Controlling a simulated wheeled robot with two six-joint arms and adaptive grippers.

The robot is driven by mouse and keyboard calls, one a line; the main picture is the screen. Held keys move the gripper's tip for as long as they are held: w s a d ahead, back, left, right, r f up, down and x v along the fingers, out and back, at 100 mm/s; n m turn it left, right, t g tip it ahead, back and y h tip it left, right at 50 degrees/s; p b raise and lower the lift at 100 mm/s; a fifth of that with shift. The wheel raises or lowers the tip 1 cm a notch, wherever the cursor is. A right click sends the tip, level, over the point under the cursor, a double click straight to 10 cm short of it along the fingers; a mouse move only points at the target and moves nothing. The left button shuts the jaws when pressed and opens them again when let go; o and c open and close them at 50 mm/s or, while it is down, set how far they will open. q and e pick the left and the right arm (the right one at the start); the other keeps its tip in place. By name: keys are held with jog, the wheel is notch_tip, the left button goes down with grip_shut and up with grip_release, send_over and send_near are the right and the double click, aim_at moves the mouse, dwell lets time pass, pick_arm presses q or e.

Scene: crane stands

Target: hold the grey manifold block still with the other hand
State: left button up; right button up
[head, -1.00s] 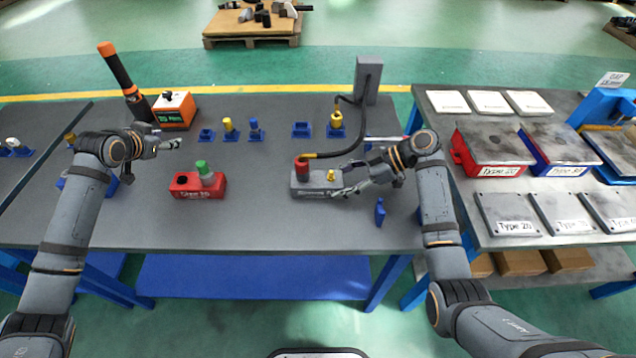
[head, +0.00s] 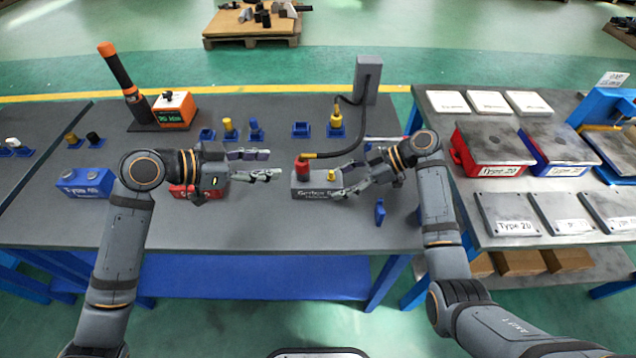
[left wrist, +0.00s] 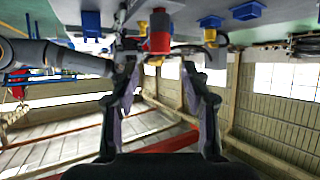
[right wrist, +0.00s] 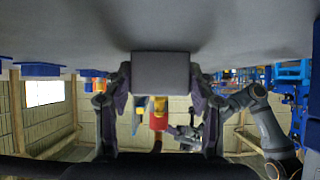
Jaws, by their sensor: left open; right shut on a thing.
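The grey manifold block (head: 318,193) lies on the grey bench, right of its middle. A red fitting (head: 303,169) with a black hose stands on its left end, and a small yellow plug (head: 331,177) stands on its right part. My right gripper (head: 341,180) is shut on the block from the right; in the right wrist view the grey block (right wrist: 160,72) sits between the fingers. My left gripper (head: 274,163) is open and empty, just left of the red fitting. The red fitting (left wrist: 160,33) also shows ahead of the open fingers in the left wrist view.
A red block (head: 188,191) is partly hidden behind my left gripper. A blue block (head: 85,182) lies at the left. Blue holders (head: 301,130), some with yellow or blue plugs, stand behind. A grey post (head: 368,82) carries the hose. The bench front is mostly clear.

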aim_at(296, 162)
pick_arm(q)
jog(key=x, duration=0.8)
jog(key=shift+w+d+f, duration=0.15)
jog(key=shift+d, duration=0.1)
jog(key=shift+c, duration=0.4)
grip_shut()
